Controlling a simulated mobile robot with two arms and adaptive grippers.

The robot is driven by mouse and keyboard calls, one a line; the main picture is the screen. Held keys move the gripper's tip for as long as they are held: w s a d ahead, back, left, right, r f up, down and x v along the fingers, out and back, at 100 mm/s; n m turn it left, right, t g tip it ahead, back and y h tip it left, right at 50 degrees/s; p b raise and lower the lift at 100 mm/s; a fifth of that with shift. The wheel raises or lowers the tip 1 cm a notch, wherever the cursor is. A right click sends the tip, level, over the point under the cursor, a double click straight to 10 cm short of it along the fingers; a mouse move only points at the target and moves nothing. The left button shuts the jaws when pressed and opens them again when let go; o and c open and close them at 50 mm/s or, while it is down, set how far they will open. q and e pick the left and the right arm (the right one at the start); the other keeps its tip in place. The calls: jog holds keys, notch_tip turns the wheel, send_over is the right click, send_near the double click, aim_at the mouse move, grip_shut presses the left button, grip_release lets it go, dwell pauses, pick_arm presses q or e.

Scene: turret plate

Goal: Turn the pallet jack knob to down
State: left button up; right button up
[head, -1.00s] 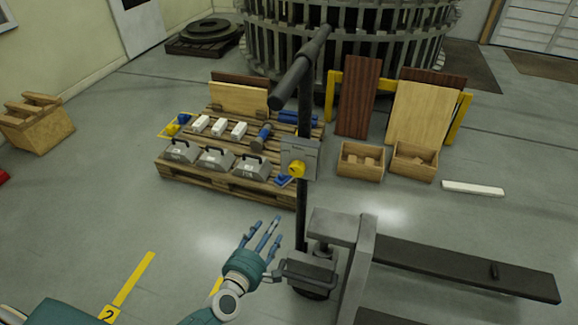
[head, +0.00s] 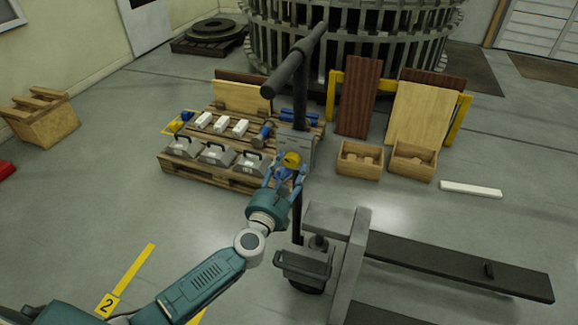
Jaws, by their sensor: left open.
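The pallet jack's yellow knob (head: 291,159) sits on a grey plate (head: 297,141) fixed to the dark upright handle post. The T-shaped handle bar (head: 294,62) is at the top of the post. The jack's dark forks (head: 455,266) reach to the right along the floor. My left gripper (head: 286,174) is open, with its blue fingers around or just in front of the knob. The fingers hide the knob's lower part, and I cannot tell whether they touch it. My right gripper is not in view.
A wooden pallet (head: 213,172) with grey cases, white blocks and blue tools stands behind the post. Two open wooden boxes (head: 358,171) (head: 412,174) and leaning boards (head: 423,117) are to the right. A white bar (head: 470,189) lies on the floor. Floor at the lower left is mostly clear.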

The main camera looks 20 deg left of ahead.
pick_arm(q)
jog(key=shift+w, duration=0.65)
